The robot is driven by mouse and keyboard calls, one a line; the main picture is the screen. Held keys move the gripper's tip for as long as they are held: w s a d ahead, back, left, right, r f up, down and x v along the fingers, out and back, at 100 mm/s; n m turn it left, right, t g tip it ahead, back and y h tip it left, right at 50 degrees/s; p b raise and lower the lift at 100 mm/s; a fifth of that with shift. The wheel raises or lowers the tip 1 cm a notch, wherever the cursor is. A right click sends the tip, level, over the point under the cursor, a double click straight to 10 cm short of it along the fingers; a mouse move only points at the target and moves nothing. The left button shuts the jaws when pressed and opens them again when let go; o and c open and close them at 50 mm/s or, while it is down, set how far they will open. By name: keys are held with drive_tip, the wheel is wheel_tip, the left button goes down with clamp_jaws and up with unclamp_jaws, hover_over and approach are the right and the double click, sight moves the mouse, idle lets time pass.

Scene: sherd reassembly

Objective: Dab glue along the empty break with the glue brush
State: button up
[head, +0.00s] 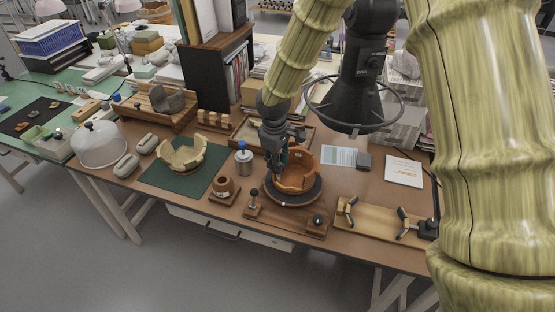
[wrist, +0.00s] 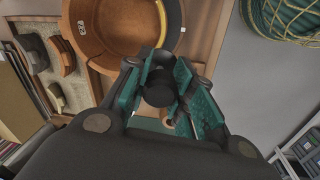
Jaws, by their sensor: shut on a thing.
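The orange-brown pot (head: 298,178) stands on a dark round turntable (head: 280,199), its wall broken away unevenly. In the wrist view the pot (wrist: 112,35) fills the upper left, with a small marked tag inside and a yellow line beside a dark band at its right edge. My gripper (head: 277,168) is down at the pot's left side. In the wrist view my gripper (wrist: 168,92), with teal finger pads, is shut on a dark, round-ended thing, seemingly the glue brush (wrist: 158,90). Its bristles cannot be made out, nor whether they touch the break.
A pale broken bowl (head: 182,155) sits on a green mat (head: 190,183). A wooden tray (head: 375,219) with dark clamps lies right. A glass dome (head: 98,145) stands far left.

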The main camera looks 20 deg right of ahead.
drive_tip(key=shift+s+a+r+p, duration=0.1)
drive_tip(key=shift+s+r+p, duration=0.05)
drive_tip(key=shift+r+p, duration=0.55)
drive_tip(key=shift+s+a+r+p, duration=0.15)
drive_tip(key=shift+r+p, duration=0.3)
drive_tip(key=shift+r, duration=0.45)
drive_tip(key=shift+s+a+r+p, duration=0.1)
drive_tip(key=shift+s+r+p, duration=0.05)
drive_tip(key=shift+r+p, duration=0.55)
drive_tip(key=shift+r, duration=0.1)
